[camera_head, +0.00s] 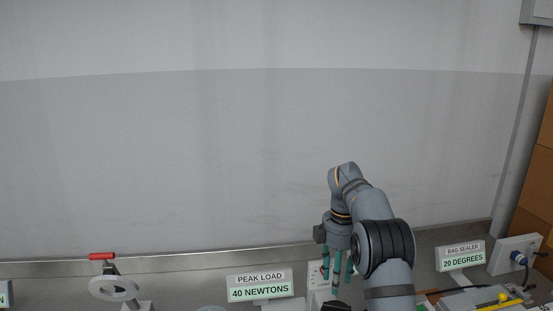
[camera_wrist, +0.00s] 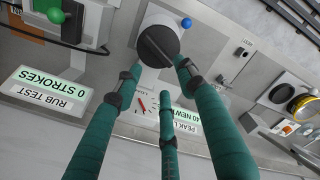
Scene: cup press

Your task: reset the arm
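My gripper (camera_head: 338,282) hangs pointing down at the lower right of the head view, with its teal fingers spread. In the wrist view, my gripper (camera_wrist: 161,76) is open, with nothing between the fingers. A black round knob or press head (camera_wrist: 158,46) on a pale block lies beyond the fingertips. Its dark top (camera_head: 335,305) shows just below the fingers in the head view. I cannot tell how large the gap is. The peak load sign (camera_head: 260,285) reads 40 NEWTONS and stands left of the gripper.
A bag sealer sign (camera_head: 463,256) reading 20 DEGREES and a grey box (camera_head: 514,254) stand at right. A handwheel (camera_head: 113,288) with a red handle is at left. The rub test sign (camera_wrist: 43,93) reads 0 STROKES. The space above the bench, before the wall, is clear.

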